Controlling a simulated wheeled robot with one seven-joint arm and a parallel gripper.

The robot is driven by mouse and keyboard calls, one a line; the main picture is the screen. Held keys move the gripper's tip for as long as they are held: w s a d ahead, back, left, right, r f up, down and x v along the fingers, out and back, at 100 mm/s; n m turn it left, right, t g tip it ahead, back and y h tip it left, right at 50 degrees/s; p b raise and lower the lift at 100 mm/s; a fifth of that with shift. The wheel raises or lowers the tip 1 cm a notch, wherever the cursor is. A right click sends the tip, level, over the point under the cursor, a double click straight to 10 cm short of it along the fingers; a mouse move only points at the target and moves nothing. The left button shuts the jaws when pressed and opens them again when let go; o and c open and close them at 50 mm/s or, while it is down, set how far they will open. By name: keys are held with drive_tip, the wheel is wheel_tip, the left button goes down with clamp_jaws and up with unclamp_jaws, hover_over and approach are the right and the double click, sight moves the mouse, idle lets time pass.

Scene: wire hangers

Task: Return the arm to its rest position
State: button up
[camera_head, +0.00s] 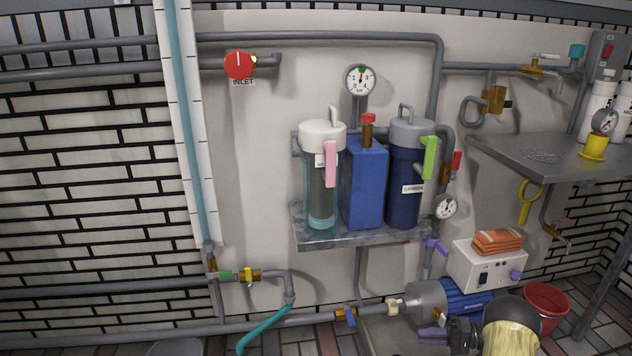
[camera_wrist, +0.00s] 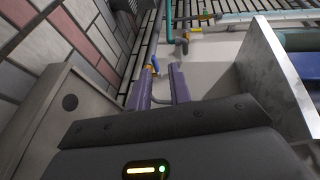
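My gripper (camera_head: 433,336) is low at the bottom right of the head view, in front of the pump (camera_head: 428,296). Its purple fingers point left, and my yellowish arm link lies to their right at the picture's lower edge. In the wrist view the two purple fingers of my gripper (camera_wrist: 162,72) stand apart with nothing between them, so it is open and empty. Most of my arm is outside the head view.
A metal shelf (camera_head: 305,235) carries filter housings and a blue container (camera_head: 363,185). A white box (camera_head: 487,266) with orange cloth (camera_head: 498,241) and a red bucket (camera_head: 545,303) are close to my arm. Pipes run low along the wall. A steel counter (camera_head: 560,155) is at right.

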drive_tip(key=w+a+r+t+h, duration=0.3)
drive_tip(key=w+r+t+h, duration=0.4)
drive_tip(key=w+r, duration=0.45)
wheel_tip(320, 180, up, 6)
drive_tip(key=s+a+t+h, duration=0.1)
drive_tip(key=a+t+h, duration=0.1)
drive_tip(key=h, duration=0.4)
drive_tip(key=s+a+g+h, duration=0.1)
drive_tip(key=s+a+g, duration=0.25)
drive_tip(key=s, duration=0.75)
drive_tip(key=s+a+n+g+h, duration=0.1)
drive_tip(key=s+a+g, duration=0.25)
drive_tip(key=s, duration=0.85)
drive_tip(key=s+a+g+h, duration=0.15)
drive_tip(key=s+a, duration=0.25)
drive_tip(key=s, duration=0.7)
wheel_tip(320, 180, up, 57)
drive_tip(key=p, duration=5.7)
drive_tip(key=shift+w+d+g+y+p, duration=0.2)
drive_tip(key=shift+d+g+y+p, duration=0.15)
drive_tip(key=shift+g+y, duration=0.1)
drive_tip(key=shift+r, duration=0.1)
